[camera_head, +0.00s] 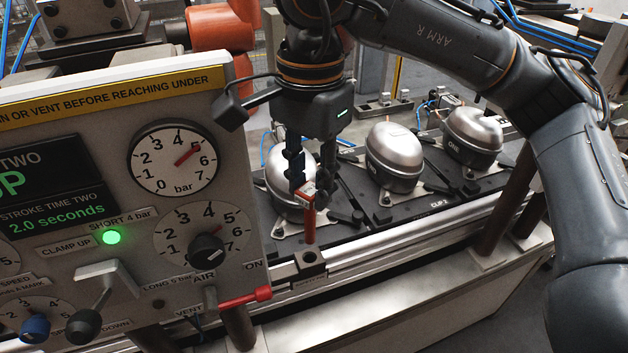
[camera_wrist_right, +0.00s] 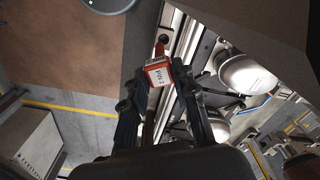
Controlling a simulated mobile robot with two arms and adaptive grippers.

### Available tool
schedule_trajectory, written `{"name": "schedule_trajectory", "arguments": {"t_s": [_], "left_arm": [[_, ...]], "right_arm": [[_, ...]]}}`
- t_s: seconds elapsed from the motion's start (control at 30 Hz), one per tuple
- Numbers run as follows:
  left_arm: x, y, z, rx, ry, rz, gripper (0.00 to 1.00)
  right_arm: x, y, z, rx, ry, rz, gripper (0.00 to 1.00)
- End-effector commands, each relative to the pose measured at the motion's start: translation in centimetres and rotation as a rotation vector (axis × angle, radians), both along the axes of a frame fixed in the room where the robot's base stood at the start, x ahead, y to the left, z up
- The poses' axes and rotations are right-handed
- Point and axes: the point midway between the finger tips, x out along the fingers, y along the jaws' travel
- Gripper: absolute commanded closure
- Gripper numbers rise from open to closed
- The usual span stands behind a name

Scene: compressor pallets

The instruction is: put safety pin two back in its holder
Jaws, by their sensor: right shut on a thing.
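Safety pin two (camera_head: 310,226) is a red pin with a tag on its head; it hangs upright below my right gripper (camera_head: 308,194). In the right wrist view its red head with a white label reading PIN 2 (camera_wrist_right: 158,76) sits between the fingertips of my right gripper (camera_wrist_right: 160,92). My right gripper is shut on it. A dark block with a round hole (camera_head: 311,262), which looks like the holder, is on the front rail just below the pin's tip. The tip appears above the block, and I cannot tell whether it touches. My left gripper is not in view.
A control panel (camera_head: 115,225) with gauges, a lit green lamp and a red handle (camera_head: 245,298) stands close on the left. Several silver compressors (camera_head: 393,148) stand on dark pallets behind the front rail (camera_head: 400,243). A shiny bench ledge (camera_head: 420,290) lies in front.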

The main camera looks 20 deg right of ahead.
Motion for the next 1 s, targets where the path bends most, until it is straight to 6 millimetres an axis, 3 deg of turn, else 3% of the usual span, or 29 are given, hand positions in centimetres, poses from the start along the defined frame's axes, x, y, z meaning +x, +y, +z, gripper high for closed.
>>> {"name": "schedule_trajectory", "arguments": {"t_s": [0.03, 0.3, 1.0], "left_arm": [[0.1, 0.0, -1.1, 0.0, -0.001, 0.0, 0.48], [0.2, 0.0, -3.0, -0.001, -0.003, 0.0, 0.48], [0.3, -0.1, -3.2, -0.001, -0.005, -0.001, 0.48]], "right_arm": [[0.3, -0.2, -1.5, -0.007, 0.005, -0.022, 1.0], [0.4, -0.3, -3.9, -0.012, 0.008, -0.023, 1.0], [0.4, -0.3, -4.2, -0.013, 0.01, -0.023, 1.0]]}}
